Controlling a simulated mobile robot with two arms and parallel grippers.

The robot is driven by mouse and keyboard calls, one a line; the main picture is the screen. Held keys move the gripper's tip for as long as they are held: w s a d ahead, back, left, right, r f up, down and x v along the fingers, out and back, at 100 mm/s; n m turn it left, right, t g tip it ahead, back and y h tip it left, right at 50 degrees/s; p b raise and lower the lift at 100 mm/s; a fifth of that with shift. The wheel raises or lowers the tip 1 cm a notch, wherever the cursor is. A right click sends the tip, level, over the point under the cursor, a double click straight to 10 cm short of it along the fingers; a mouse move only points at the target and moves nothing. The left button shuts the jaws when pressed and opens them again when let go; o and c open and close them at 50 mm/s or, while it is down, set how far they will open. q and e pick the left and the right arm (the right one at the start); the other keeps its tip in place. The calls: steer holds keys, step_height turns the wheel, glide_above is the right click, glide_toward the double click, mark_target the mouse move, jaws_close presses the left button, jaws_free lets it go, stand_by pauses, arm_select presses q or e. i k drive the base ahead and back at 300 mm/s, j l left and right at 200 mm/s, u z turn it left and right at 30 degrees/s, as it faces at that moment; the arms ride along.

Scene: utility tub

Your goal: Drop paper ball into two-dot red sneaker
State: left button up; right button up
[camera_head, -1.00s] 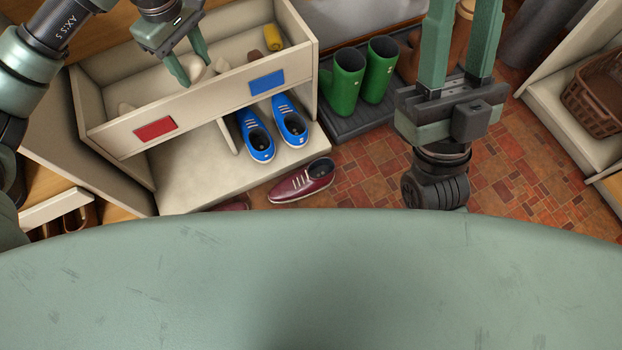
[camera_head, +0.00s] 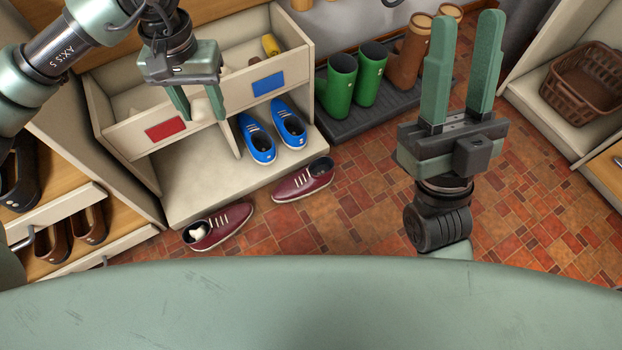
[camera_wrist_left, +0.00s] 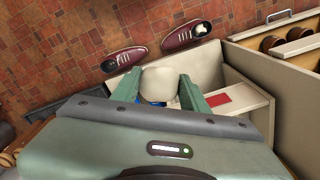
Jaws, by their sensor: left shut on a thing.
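My left gripper (camera_head: 197,112) is shut on a pale paper ball (camera_wrist_left: 159,84), seen between its fingers in the left wrist view. It holds the ball by the front of the cream bench. Two dark red sneakers lie apart on the tiles. The left red sneaker (camera_head: 228,224) has a whitish lump (camera_head: 200,233) in its opening. The right red sneaker (camera_head: 302,181) looks empty; both also show in the left wrist view, the lump-holding one (camera_wrist_left: 182,39) and the other (camera_wrist_left: 124,60). Dot marks are too small to tell. My right gripper (camera_head: 468,16) is open and empty.
The cream bench (camera_head: 190,188) has a top bin with red (camera_head: 165,129) and blue (camera_head: 268,84) labels. Blue shoes (camera_head: 258,140) stand on its lower shelf. Green boots (camera_head: 339,88) stand on a dark tray. Shoe racks stand left; tiled floor in front is free.

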mark_target(304, 181)
steer(key=z, duration=0.3)
steer(key=j+z, duration=0.3)
steer(key=z, duration=0.2)
steer(key=j+z, duration=0.65)
steer(key=z, duration=0.3)
steer(key=k+j, duration=0.2)
steer(key=j, duration=0.1)
